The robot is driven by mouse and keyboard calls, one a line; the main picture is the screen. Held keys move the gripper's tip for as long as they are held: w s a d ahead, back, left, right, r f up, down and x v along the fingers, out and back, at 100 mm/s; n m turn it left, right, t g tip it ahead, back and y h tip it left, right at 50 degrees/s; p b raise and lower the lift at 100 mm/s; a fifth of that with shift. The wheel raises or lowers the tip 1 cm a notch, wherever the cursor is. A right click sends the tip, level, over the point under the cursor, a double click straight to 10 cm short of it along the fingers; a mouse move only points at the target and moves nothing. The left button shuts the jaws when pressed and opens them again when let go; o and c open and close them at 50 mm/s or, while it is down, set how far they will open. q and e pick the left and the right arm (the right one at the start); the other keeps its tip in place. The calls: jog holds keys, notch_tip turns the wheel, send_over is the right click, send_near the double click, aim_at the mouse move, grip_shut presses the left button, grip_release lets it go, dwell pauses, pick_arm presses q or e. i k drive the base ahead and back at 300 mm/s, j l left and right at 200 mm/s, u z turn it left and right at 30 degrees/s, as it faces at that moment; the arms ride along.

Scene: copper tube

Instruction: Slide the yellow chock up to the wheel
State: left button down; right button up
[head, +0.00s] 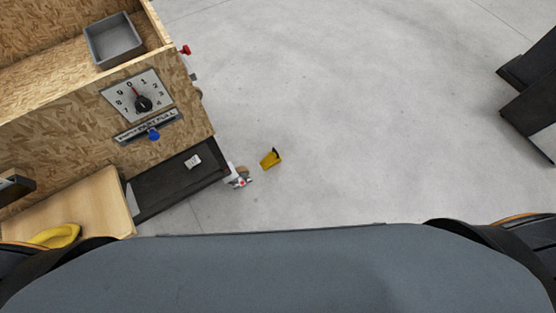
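The yellow chock (269,160) lies on the grey floor in the head view, a little right of the wooden cabinet's lower right corner. It has a dark part at its upper right. A small wheel assembly (239,178), grey and white with a bit of red, sits at that corner. The wheel is small and partly hidden, so its outline is hard to make out. A narrow strip of floor shows between chock and wheel. Neither of my grippers is in view.
The wooden cabinet (60,140) fills the left side, with a dial panel, a blue knob (153,134), a red knob (185,50) and a grey bin (115,48). A yellow object (55,236) lies on a board. Dark furniture (530,100) stands right. Floor between is clear.

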aim_at(272, 158)
jog(key=i+l+u, duration=0.15)
jog(key=l, duration=0.2)
jog(key=i+l+u, duration=0.15)
jog(key=l, duration=0.2)
jog(key=i+l+u, duration=0.15)
jog(key=l, duration=0.25)
jog(key=i+l+u, duration=0.15)
jog(key=l, duration=0.25)
